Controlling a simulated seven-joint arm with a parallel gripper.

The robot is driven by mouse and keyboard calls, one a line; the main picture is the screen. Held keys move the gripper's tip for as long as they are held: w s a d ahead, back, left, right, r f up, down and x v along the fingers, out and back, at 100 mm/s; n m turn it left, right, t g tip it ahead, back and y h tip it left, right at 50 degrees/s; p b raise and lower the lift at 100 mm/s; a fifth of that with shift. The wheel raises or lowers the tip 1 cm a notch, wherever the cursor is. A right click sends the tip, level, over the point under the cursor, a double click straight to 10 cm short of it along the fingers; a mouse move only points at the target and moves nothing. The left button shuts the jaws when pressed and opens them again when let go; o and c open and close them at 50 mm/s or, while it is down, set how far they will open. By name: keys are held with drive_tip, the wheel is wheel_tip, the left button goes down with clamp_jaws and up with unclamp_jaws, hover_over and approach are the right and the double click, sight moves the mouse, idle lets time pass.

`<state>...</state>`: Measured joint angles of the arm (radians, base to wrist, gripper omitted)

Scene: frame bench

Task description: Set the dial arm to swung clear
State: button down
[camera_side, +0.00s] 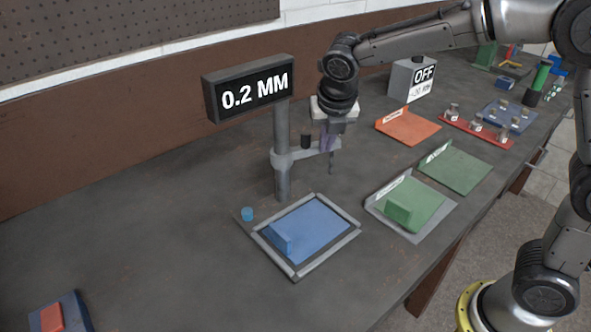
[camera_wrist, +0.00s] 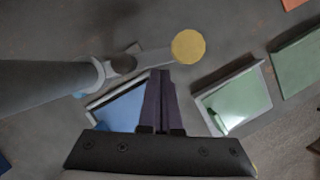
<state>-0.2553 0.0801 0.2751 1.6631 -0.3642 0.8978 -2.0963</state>
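The dial arm (camera_side: 300,153) is a grey bar clamped to an upright post (camera_side: 282,180), with a dark knob by the clamp and a thin probe (camera_side: 332,163) hanging from its outer end. In the wrist view the arm (camera_wrist: 146,58) reaches right from the post (camera_wrist: 40,90) to a yellow disc (camera_wrist: 188,46). My gripper (camera_side: 327,144) points down at the arm's outer part. In the wrist view its dark fingers (camera_wrist: 160,74) are together, tips against or just beside the arm's near edge; contact is unclear. The display (camera_side: 250,88) reads 0.2 MM.
Below the arm lies a framed blue plate (camera_side: 312,228) with a blue block. A green tray (camera_side: 408,208) with a green block lies to the right, with another green tray (camera_side: 455,166) and an orange one (camera_side: 408,127) beyond. A box marked OFF (camera_side: 400,80) stands behind. The left bench is mostly clear.

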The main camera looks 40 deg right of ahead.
drive_tip(key=shift+w+d, duration=0.45)
drive_tip(key=shift+w, duration=0.4)
drive_tip(key=s+r, duration=0.8)
drive_tip(key=r, duration=0.1)
drive_tip(key=shift+a+r, duration=0.15)
drive_tip(key=shift+a, duration=0.2)
